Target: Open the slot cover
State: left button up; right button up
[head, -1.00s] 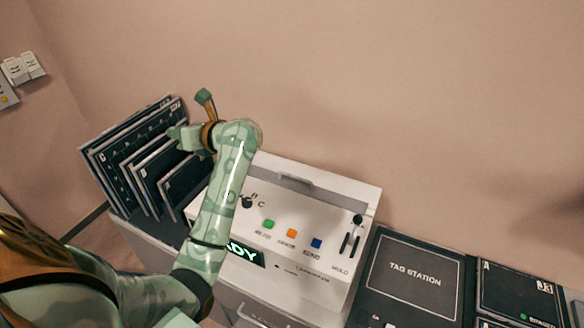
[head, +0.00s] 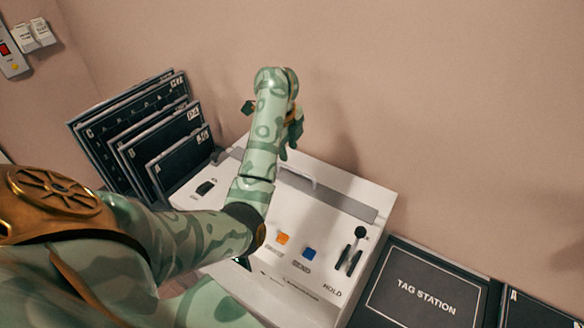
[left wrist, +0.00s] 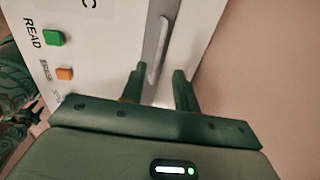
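The slot cover (head: 345,205) is a grey strip along the back of the white machine's top, with a pale bar handle (head: 301,177) on it. It lies flat and looks closed. In the left wrist view the cover (left wrist: 156,28) and its handle (left wrist: 154,62) lie just beyond my fingertips. My left gripper (left wrist: 157,72) is open and empty, its two green fingers on either side of the handle's line; I cannot tell whether they touch it. In the head view my left gripper (head: 289,145) is partly hidden by my forearm, above the cover's left part.
The white machine (head: 345,185) carries an orange button (head: 283,239), a blue button (head: 309,253) and a black HOLD lever (head: 359,234). Dark panels (head: 180,158) stand in a rack at left. A dark tag station board (head: 425,290) lies at right. The wall is close behind.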

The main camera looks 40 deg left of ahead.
aim_at(291, 169)
pick_arm(q)
jog(key=f, duration=0.2)
jog(key=f+b, duration=0.1)
jog(key=w+f+b, duration=0.1)
jog(key=f, duration=0.1)
jog(key=shift+a+f, duration=0.15)
jog(key=shift+f, duration=0.15)
jog(key=shift+w+f, duration=0.1)
jog(key=shift+f, duration=0.5)
jog(key=shift+w+f, duration=0.1)
jog(key=shift+f, duration=0.05)
grip_shut()
pick_arm(e)
jog(key=w+f, duration=0.2)
jog(key=f, duration=0.1)
jog(key=shift+a, duration=0.1)
